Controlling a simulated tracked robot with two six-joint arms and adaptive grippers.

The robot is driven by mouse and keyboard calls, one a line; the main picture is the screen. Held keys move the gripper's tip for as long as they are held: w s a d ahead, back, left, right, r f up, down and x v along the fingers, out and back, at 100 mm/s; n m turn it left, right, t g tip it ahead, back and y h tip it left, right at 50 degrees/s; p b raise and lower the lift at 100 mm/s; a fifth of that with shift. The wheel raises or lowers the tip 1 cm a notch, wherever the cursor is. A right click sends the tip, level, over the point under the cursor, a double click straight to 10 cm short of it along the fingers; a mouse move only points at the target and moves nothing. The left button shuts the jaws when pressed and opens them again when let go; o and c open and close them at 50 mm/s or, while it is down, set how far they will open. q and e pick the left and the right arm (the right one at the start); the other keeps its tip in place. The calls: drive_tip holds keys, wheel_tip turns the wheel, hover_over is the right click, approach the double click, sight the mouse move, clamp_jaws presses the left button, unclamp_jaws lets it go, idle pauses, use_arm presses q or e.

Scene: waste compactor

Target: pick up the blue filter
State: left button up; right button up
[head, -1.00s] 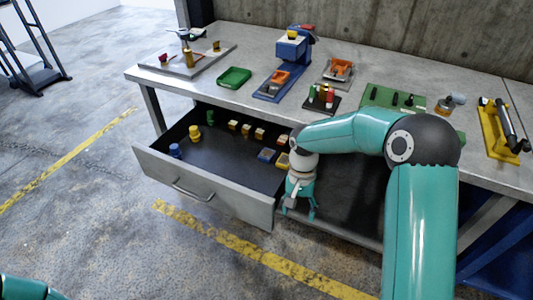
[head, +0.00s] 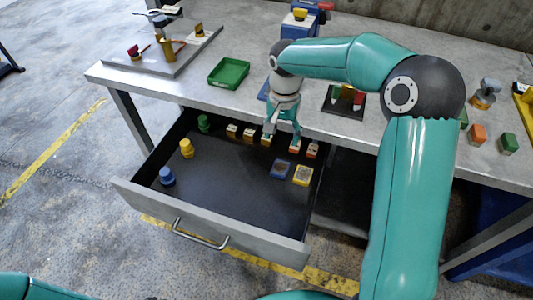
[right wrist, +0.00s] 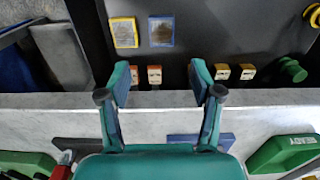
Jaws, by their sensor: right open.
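The blue filter (head: 281,168) is a flat square with a blue frame, lying on the floor of the open drawer (head: 214,195), right of its middle. A similar yellow-framed filter (head: 302,175) lies just right of it. My right gripper (head: 281,142) points down over the drawer's back part, behind the blue filter and apart from it. In the right wrist view my right gripper (right wrist: 160,82) is open and empty; the blue filter (right wrist: 161,31) shows beyond the gap between its fingers, beside the yellow-framed filter (right wrist: 124,32). My left gripper is out of view.
Several small blocks (head: 249,136) line the drawer's back, near my right fingers. A green (head: 203,123), a yellow (head: 186,148) and a blue (head: 167,177) knob-like piece stand at its left. The bench top (head: 185,88) overhangs behind. The drawer's middle floor is clear.

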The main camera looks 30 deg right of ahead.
hover_over(279, 169)
wheel_tip(279, 169, down, 11)
drive_tip(key=shift+w+d+r, duration=0.1)
drive_tip(key=shift+f, duration=2.8)
drive_tip(key=c, duration=1)
drive_tip(key=shift+o, duration=0.2)
drive_tip(key=shift+r, duration=0.1)
